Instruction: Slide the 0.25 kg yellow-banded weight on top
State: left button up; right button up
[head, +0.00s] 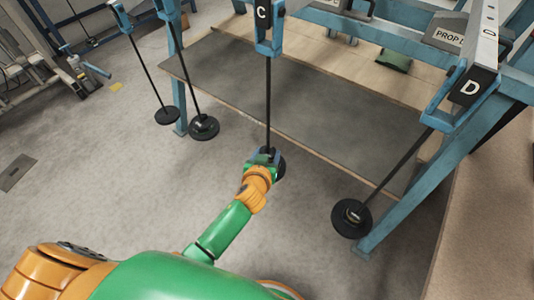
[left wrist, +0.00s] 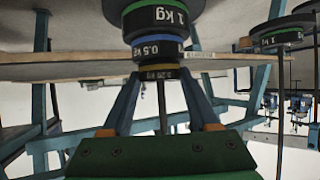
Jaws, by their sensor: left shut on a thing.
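The 0.25 kg yellow-banded weight (left wrist: 158,73) is a small dark disc between the fingers of my left gripper (left wrist: 160,84), which is shut on it. The left wrist view looks inverted, with hanger C's rod (left wrist: 162,110) running down from the stack. The yellow-banded weight sits against the blue-banded 0.5 kg weight (left wrist: 158,50); I cannot tell if a thin gap remains. Beyond that is the wider green-banded 1 kg weight (left wrist: 158,18). In the head view my left gripper (head: 263,158) is at the foot of hanger C's rod (head: 267,100) and mostly hides the stack. My right gripper is not in view.
Hanger D's weight stack (head: 351,217) hangs at the right near a blue frame leg (head: 400,212). A bench with a dark mat (head: 320,105) lies behind hanger C.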

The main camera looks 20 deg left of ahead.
pick_arm(q)
jog(key=o, duration=1.4)
jog(key=p+v, duration=0.2)
jog(key=shift+s+r, duration=0.2)
jog(key=shift+s, duration=0.05)
jog(key=p+v, duration=0.2)
jog(key=v, duration=0.2)
jog(key=shift+s+p, duration=0.25)
jog(key=shift+p, duration=0.05)
